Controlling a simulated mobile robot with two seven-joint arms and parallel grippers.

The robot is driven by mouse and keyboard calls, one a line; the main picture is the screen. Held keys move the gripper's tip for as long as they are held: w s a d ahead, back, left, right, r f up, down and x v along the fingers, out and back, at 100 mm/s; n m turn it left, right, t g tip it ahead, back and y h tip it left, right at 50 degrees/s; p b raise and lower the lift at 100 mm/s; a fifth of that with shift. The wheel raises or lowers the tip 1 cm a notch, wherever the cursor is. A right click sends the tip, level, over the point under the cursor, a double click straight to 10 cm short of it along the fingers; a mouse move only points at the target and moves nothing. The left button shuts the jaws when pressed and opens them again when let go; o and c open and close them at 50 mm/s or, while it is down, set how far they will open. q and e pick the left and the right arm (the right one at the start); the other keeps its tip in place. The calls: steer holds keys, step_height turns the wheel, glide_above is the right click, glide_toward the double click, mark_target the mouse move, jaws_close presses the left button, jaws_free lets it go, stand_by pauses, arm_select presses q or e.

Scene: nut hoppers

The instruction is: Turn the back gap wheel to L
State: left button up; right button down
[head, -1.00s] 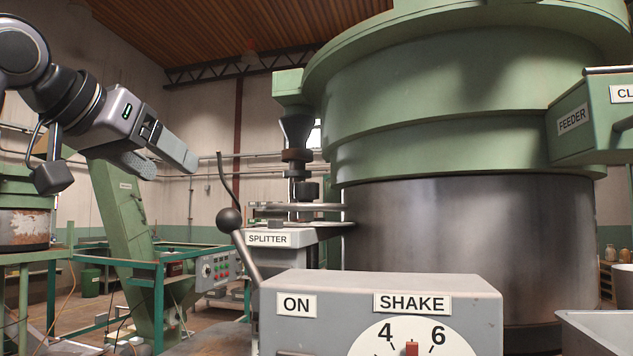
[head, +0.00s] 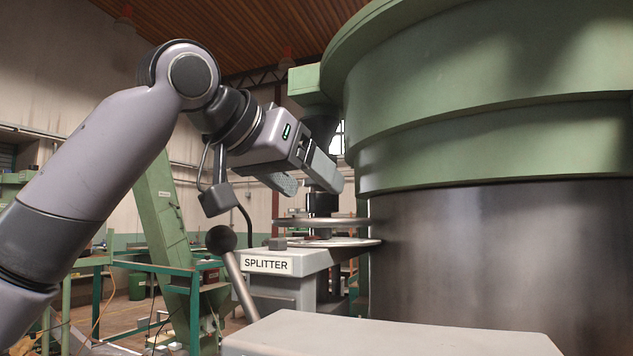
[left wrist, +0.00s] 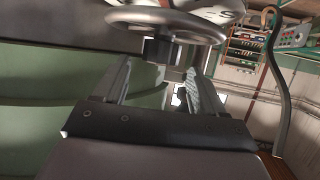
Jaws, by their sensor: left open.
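A round metal wheel (head: 318,222) sits on the grey splitter (head: 275,285), above a pale plate (head: 335,243). It appears to be the gap wheel; I cannot tell whether it is the back one. In the left wrist view the wheel's rim (left wrist: 165,22) crosses the top, with a dark block (left wrist: 160,50) at its middle. My left gripper (head: 315,184) is open just above the wheel, and the fingers reach either side of the block. I cannot tell whether they touch it. No L mark is readable. My right gripper is out of view.
A black ball-ended lever (head: 221,239) stands left of the splitter. The large green and steel hopper (head: 480,240) fills the right side. A grey box top (head: 390,335) lies in front. A green conveyor (head: 165,225) stands behind my left arm.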

arm_select(q)
steer(key=shift+x, duration=1.35)
steer(key=c, duration=1.1)
steer(key=shift+o, duration=0.2)
steer(key=shift+d+n, duration=0.1)
steer(key=shift+n, duration=0.2)
steer(key=shift+s+d+n+t+y, duration=0.15)
steer(key=shift+n+t+y, duration=0.7)
steer(key=shift+y, duration=0.35)
steer(key=shift+d+n+t+y, duration=0.15)
steer(key=shift+n+t+y, duration=0.15)
steer(key=shift+n+y, duration=1.1)
steer(key=shift+d+n+t+y, duration=0.1)
steer(key=shift+n+t+y, duration=0.15)
steer(key=shift+n+y, duration=1.15)
steer(key=shift+y, duration=0.4)
